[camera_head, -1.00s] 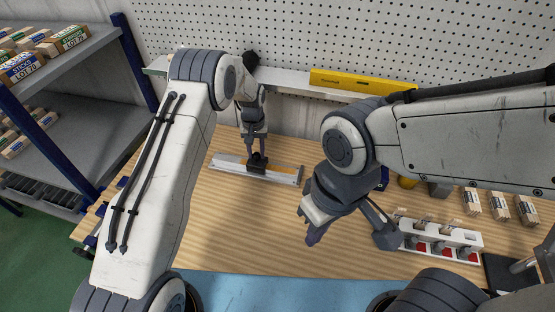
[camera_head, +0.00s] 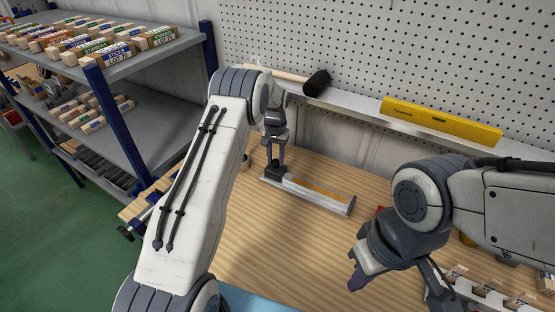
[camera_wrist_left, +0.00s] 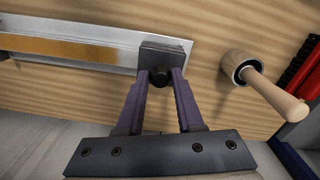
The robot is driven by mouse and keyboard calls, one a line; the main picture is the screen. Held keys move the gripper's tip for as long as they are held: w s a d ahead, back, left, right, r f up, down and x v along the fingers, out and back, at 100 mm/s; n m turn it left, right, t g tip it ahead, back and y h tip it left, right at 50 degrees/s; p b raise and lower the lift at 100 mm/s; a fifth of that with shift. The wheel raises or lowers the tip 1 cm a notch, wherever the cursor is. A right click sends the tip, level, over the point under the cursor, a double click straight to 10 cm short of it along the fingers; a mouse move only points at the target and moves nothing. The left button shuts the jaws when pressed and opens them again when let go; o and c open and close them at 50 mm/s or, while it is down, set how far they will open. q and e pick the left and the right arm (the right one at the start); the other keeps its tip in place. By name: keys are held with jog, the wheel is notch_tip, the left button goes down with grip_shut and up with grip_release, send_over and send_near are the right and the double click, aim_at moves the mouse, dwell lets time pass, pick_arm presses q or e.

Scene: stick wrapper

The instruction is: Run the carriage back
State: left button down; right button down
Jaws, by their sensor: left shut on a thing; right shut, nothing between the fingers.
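The carriage (camera_head: 277,173) is a small black block on a pale metal rail (camera_head: 322,198) with an orange-brown strip along it. The carriage stands at the left end of the rail in the head view. In the left wrist view the carriage (camera_wrist_left: 160,50) sits at the right end of the rail (camera_wrist_left: 110,36). My left gripper (camera_head: 274,161) is shut on the carriage's dark round knob, and its fingers also show in the left wrist view (camera_wrist_left: 161,85). My right gripper (camera_head: 356,277) is shut and empty above the bench, to the right and apart from the rail.
A shelf (camera_head: 140,68) with stick bundles is at left. A mallet (camera_head: 316,82) and a yellow level (camera_head: 440,120) lie on the back ledge. The bench front (camera_head: 280,250) is clear.

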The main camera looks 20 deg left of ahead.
aim_at(276, 161)
pick_arm(q)
jog(key=c, duration=0.5)
grip_release()
jog(key=shift+c, duration=0.2)
jog(key=shift+r+b, duration=0.35)
jog(key=shift+r, duration=0.25)
notch_tip(276, 161, up, 9)
jog(key=b, duration=0.2)
jog(key=shift+r+b, duration=0.2)
jog(key=shift+b, duration=0.1)
jog(key=shift+d, duration=0.1)
